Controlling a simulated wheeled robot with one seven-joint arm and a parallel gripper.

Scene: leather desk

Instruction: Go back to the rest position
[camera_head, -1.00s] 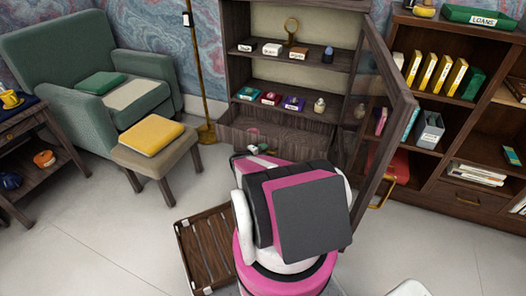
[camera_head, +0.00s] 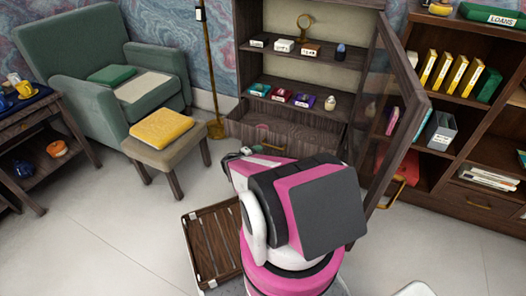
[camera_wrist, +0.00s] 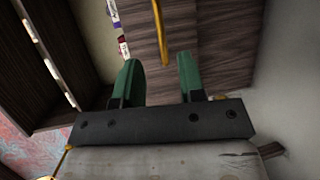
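My gripper (camera_wrist: 160,82) shows in the wrist view with its two green fingers apart and nothing between them. A gold handle (camera_wrist: 160,32) on a dark wooden front (camera_wrist: 205,40) lies just beyond the fingertips, and I see no contact. In the head view my arm reaches toward the bottom of the glass-door cabinet (camera_head: 241,60), where the gripper is small and partly hidden by my arm. A wooden drawer (camera_head: 300,138) is at the cabinet's base.
The cabinet's glass door (camera_head: 400,105) stands open to the right of my arm. A slatted wooden tray (camera_head: 212,245) lies on the floor at left. A footstool (camera_head: 170,155) with a yellow cushion and a green armchair (camera_head: 75,45) stand further left. The floor at lower left is clear.

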